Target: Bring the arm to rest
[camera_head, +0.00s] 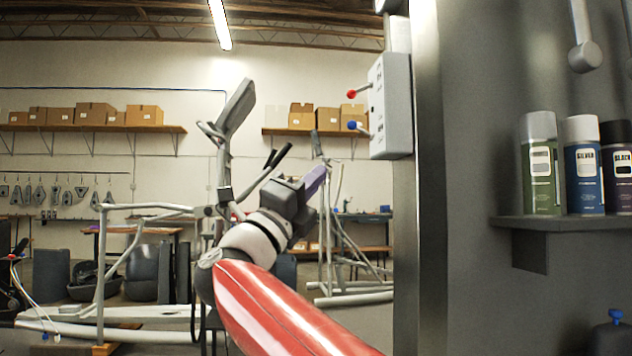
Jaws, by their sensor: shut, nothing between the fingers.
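My arm reaches up from the bottom middle of the camera_head view, with a red link, a grey joint and a white and black wrist. My gripper (316,180) is at its far end, pointing up and to the right, with purplish fingers. It is shut and empty, held in the air left of the grey metal post. The gripper is small in the picture and partly lost against the grey frames behind it.
A grey control box (391,104) with red and blue levers hangs on the post at right. Spray cans (540,165) stand on a small shelf (560,221). An elliptical machine (225,150) and loose frames stand behind my arm. Boxes (95,114) sit on wall shelves.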

